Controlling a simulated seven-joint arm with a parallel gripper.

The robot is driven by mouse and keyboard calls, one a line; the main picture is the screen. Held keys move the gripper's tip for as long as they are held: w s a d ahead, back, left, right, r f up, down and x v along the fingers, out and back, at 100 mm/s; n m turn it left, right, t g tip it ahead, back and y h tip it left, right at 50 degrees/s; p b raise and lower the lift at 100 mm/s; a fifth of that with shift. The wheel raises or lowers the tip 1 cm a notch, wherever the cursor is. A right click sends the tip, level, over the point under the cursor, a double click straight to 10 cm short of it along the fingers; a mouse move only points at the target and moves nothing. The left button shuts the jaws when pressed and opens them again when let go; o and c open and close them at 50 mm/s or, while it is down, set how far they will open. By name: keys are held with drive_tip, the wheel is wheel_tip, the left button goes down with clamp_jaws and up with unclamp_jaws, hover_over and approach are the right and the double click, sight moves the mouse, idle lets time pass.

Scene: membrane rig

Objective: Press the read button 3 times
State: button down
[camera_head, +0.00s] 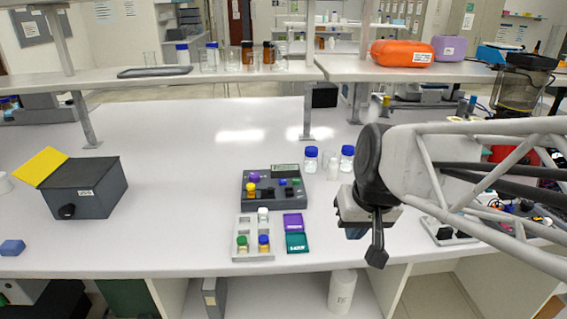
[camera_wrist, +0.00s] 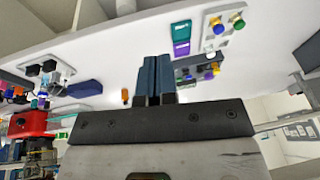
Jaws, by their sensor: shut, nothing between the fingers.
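The membrane rig (camera_head: 274,203) is a dark grey box with a small green display, a purple knob, a yellow-topped part and small blue and dark controls. It stands mid-table in the head view. No label is legible, so I cannot tell which control is the read button. My gripper (camera_head: 376,250) is shut and empty, pointing down above the table's front edge, to the right of the rig and apart from it. In the wrist view my gripper's fingers (camera_wrist: 155,78) are together and partly hide the rig (camera_wrist: 188,74).
A light tray (camera_head: 242,228) with several capped vials stands in front of the rig, beside purple (camera_head: 293,222) and teal (camera_head: 297,242) boxes. Blue-capped bottles (camera_head: 311,160) stand behind right. A dark box (camera_head: 92,190) with a yellow lid is at left. Table between is clear.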

drive_tip(key=w+a+r+y, duration=0.1)
drive_tip(key=w+a+y, duration=0.1)
drive_tip(key=w, duration=1)
drive_tip(key=m+t+y, duration=0.2)
drive_tip(key=t, duration=0.2)
hover_over(298, 180)
wheel_tip(298, 180, down, 8)
drive_tip(key=shift+w, duration=0.1)
drive_tip(key=shift+f, duration=4.3)
